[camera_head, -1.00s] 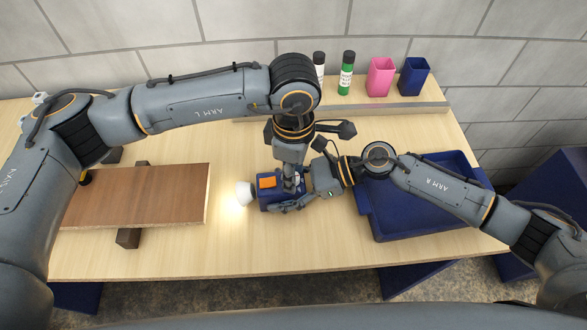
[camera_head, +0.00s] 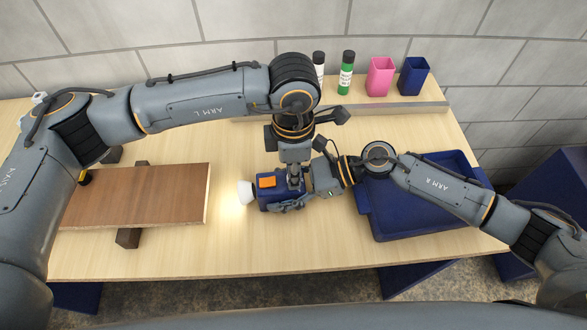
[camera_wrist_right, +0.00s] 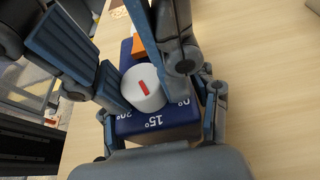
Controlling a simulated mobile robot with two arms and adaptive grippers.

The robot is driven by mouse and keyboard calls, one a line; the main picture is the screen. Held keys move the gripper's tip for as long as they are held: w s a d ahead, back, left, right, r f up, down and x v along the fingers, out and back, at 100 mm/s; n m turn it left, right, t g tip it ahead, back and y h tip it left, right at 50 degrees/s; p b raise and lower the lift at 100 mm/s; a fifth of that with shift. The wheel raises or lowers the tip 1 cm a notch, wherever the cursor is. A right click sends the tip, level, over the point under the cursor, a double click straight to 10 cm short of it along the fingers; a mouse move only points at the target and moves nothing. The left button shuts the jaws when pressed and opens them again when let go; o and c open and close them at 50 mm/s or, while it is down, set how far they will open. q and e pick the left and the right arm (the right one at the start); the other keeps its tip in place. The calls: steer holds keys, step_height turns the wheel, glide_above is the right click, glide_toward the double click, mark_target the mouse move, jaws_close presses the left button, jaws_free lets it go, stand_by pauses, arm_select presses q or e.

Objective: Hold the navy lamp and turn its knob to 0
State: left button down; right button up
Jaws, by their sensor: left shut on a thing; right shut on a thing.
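The navy lamp (camera_head: 266,197) lies on the table with an orange block (camera_head: 267,182) on its top and a lit white head at its left end. My right gripper (camera_head: 288,204) is shut around the lamp's body from the right. My left gripper (camera_head: 295,181) reaches down from above and is shut on the knob. In the right wrist view the white knob (camera_wrist_right: 144,90) sits between the left fingers. Its red mark is slanted, and which end points is unclear. The 15° and 20° labels show on the navy face; a label ending in 0° is partly covered.
A wooden board (camera_head: 140,196) rests on dark supports at the left. A navy tray (camera_head: 420,228) lies at the right. Bottles, a pink cup (camera_head: 380,77) and a navy cup (camera_head: 413,77) stand behind a grey rail (camera_head: 400,108). The table in front of the lamp is clear.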

arm_select(q)
steer(key=n, duration=0.4)
arm_select(e)
steer(key=shift+f, duration=0.1)
arm_select(q)
steer(key=shift+n, duration=1.8)
steer(key=c, duration=1.1)
jaws_free()
step_height(320, 180, up, 12)
steer(key=shift+r, duration=0.1)
arm_select(e)
steer(key=o, duration=1.4)
